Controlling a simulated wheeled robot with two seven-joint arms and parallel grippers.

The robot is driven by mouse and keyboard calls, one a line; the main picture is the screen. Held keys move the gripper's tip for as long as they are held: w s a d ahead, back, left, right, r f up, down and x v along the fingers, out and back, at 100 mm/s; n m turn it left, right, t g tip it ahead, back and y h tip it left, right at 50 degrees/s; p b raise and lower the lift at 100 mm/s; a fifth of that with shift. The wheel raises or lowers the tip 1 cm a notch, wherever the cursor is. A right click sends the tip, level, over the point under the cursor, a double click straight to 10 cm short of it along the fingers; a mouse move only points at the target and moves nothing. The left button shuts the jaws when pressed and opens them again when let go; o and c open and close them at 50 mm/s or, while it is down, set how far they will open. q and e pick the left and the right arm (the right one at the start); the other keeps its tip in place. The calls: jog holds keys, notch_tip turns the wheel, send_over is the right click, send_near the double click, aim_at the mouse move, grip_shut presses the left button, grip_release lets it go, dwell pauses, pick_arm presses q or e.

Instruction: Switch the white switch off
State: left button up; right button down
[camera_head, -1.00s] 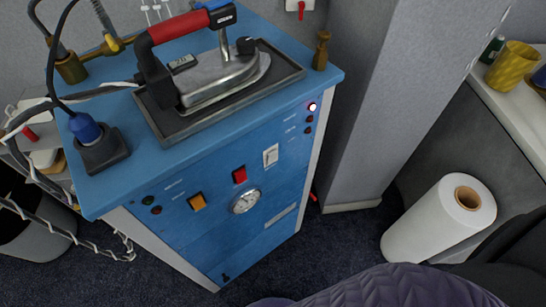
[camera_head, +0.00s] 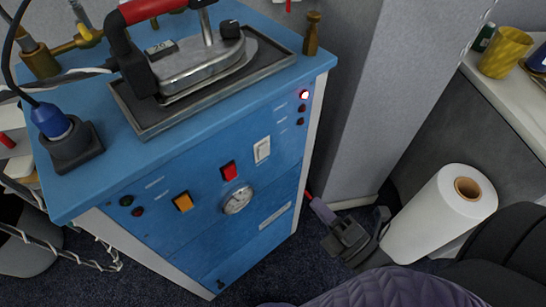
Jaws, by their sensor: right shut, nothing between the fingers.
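The white switch (camera_head: 262,149) is a small upright rectangle on the front of the blue ironing station (camera_head: 165,245), right of the red switch (camera_head: 229,171). My right gripper (camera_head: 318,205) is dark grey and sits low, to the right of the station's front right edge. It is apart from the white switch, lower and to its right, with nothing visible held in it. Its fingertips are small and partly unclear here. My left gripper does not show.
An iron (camera_head: 200,65) rests on a dark tray on the station's top. An orange switch (camera_head: 183,202) and a round gauge (camera_head: 238,200) are on the same panel. A lit lamp (camera_head: 304,95) glows at upper right. A white roll (camera_head: 440,215) stands right of my gripper.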

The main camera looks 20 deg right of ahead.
aim_at(265, 149)
jog(key=b+x, duration=0.1)
jog(key=x, duration=1.2)
jog(key=shift+f+b, duration=0.1)
jog(key=shift+b, duration=0.2)
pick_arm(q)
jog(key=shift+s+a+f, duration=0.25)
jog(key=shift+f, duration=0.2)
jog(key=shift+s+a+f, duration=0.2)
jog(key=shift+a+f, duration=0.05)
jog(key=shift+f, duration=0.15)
pick_arm(e)
jog(key=shift+w+a, duration=0.15)
jog(key=shift+w, duration=0.35)
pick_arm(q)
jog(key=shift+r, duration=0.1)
